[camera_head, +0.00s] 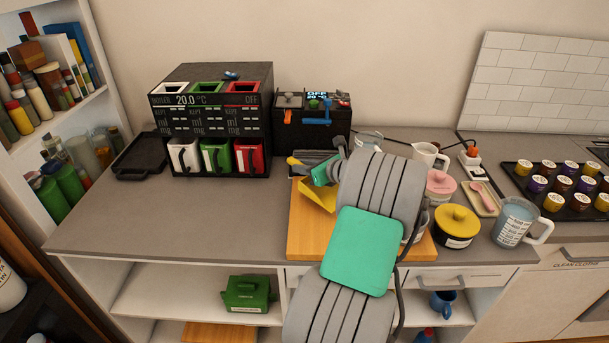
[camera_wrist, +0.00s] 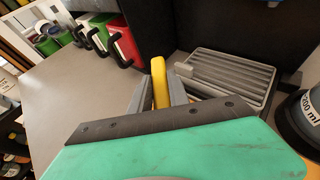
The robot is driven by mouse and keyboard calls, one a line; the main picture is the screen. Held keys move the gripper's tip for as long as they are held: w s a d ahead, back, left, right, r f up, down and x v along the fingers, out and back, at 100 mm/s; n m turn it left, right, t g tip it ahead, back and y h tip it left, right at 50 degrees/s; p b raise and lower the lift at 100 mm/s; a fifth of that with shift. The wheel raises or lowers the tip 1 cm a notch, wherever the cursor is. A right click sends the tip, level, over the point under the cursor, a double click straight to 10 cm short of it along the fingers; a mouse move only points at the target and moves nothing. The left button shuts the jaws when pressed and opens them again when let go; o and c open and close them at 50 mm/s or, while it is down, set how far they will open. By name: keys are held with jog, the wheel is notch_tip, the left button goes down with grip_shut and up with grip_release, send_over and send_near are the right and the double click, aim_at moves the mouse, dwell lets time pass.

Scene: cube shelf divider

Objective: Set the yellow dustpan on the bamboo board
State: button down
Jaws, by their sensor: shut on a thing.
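The yellow dustpan (camera_head: 316,197) shows in the head view at the back left part of the bamboo board (camera_head: 303,238), partly hidden by my arm. I cannot tell whether it touches the board or is held just above it. My gripper (camera_head: 314,170) is over the dustpan, at the board's back edge. In the wrist view the yellow handle (camera_wrist: 160,82) stands between the two grey fingers of my gripper (camera_wrist: 159,92), which are shut on it. The pan itself is hidden in the wrist view. My arm covers much of the board's middle and right.
A grey ribbed rack (camera_wrist: 228,72) lies behind the gripper. A black dispenser unit (camera_head: 212,120) with coloured jugs stands to the left. A yellow-lidded pot (camera_head: 457,222), a pink-lidded jar (camera_head: 440,184) and a measuring jug (camera_head: 514,222) stand to the right.

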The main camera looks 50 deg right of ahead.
jog(key=shift+w+f, duration=0.1)
jog(key=shift+f, duration=1.55)
jog(key=shift+f, duration=0.1)
jog(key=c, duration=1.3)
grip_release()
jog(key=shift+o, duration=0.2)
